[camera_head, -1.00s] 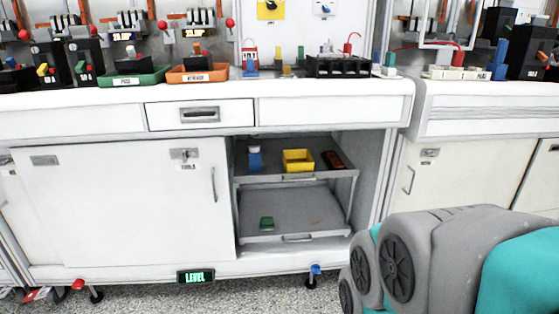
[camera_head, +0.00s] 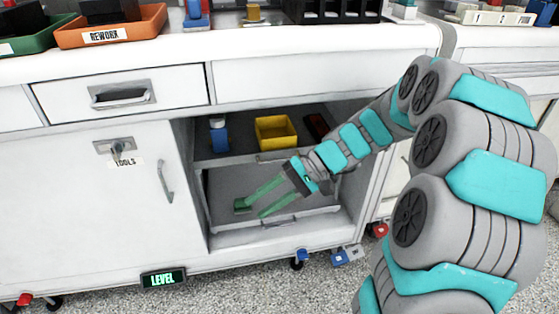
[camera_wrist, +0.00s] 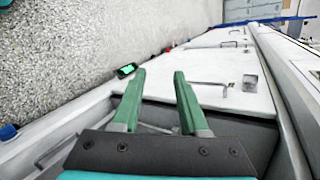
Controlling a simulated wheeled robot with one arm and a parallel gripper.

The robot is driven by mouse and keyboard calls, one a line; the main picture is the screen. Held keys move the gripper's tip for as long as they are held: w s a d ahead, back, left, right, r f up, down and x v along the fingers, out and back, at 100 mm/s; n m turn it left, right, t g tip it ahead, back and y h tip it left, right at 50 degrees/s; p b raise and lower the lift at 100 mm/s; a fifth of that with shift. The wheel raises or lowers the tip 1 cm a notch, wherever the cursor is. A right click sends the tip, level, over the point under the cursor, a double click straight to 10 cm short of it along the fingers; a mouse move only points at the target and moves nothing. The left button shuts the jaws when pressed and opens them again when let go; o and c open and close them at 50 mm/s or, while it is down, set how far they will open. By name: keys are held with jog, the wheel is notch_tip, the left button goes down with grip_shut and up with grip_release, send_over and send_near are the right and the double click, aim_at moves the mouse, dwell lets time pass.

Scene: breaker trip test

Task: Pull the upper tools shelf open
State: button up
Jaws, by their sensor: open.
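The upper tools shelf (camera_head: 232,158) is a grey pull-out tray inside the open right bay of the white cabinet. It carries a blue bottle with a white cap (camera_head: 218,135), a yellow bin (camera_head: 276,132) and a dark red item (camera_head: 316,125). My gripper (camera_head: 254,207) is open and empty, with green fingers pointing down and left in front of the bay, below the upper shelf's front edge. In the wrist view the two fingers (camera_wrist: 159,74) stand apart with nothing between them.
A white sliding door (camera_head: 75,215) labelled TOOLS covers the left. A closed drawer (camera_head: 185,82) is above.

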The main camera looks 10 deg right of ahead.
jog(key=w+d+f+m+t+y, duration=0.2)
jog(key=w+d+t+y, duration=0.15)
jog(key=w+d, duration=0.5)
jog(key=m+t, duration=0.2)
jog(key=t, duration=0.3)
send_near(285, 161)
jog(key=x, duration=0.4)
jog(key=shift+g+y, duration=0.25)
jog(key=shift+y, duration=0.1)
jog(key=x, duration=0.7)
jog(key=shift+w+a+f+p, duration=0.2)
jog(key=shift+f+p, duration=0.05)
jog(key=shift+p, duration=0.1)
grip_shut()
